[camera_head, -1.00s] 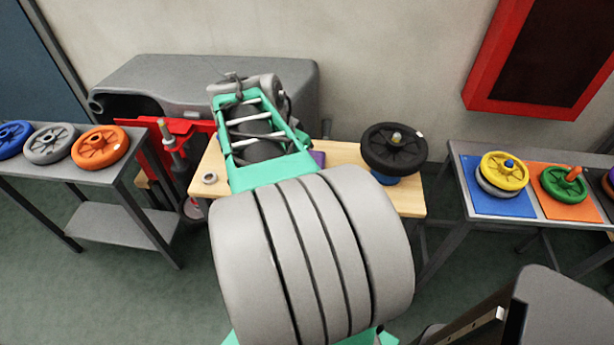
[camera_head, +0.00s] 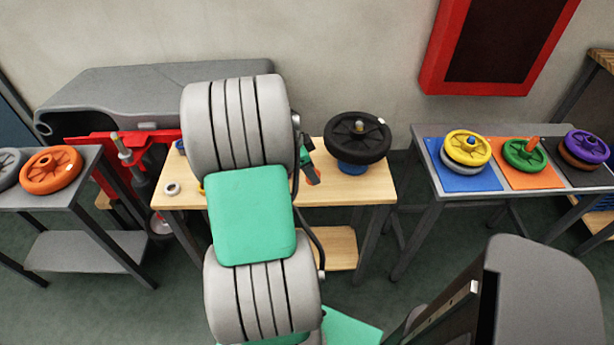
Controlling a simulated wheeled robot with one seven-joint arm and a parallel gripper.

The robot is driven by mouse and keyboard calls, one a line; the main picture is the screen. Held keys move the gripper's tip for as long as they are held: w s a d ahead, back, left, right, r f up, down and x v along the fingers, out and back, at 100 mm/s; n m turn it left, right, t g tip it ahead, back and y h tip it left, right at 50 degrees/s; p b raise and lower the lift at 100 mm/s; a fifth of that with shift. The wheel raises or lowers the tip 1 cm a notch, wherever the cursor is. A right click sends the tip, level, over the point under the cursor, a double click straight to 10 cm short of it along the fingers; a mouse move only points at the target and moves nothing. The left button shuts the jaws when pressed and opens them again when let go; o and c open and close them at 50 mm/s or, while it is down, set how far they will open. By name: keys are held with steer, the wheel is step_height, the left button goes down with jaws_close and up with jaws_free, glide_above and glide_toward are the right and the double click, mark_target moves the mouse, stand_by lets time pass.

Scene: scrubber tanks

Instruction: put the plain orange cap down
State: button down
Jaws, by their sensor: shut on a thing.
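My gripper (camera_head: 308,167) shows only in part at the right edge of my grey arm, above the wooden table (camera_head: 350,189). It is shut on a small orange piece, which I take to be the plain orange cap (camera_head: 314,178). The cap is small in view and partly covered, so its shape and any marks cannot be made out. I cannot tell whether it touches the table top. My arm hides much of the gripper's surroundings.
A black wheel (camera_head: 358,132) on a blue base stands right of my gripper. A small grey ring (camera_head: 172,188) lies at the table's left. The right table (camera_head: 437,157) bears coloured mats with wheels. An orange wheel (camera_head: 52,176) lies on the left table (camera_head: 84,163).

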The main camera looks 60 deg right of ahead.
steer(key=f, duration=0.3)
steer(key=w+d+f, duration=0.1)
steer(key=shift+f+p, duration=0.2)
steer(key=shift+p, duration=0.1)
steer(key=shift+f, duration=0.35)
steer(key=c, duration=0.9)
jaws_free()
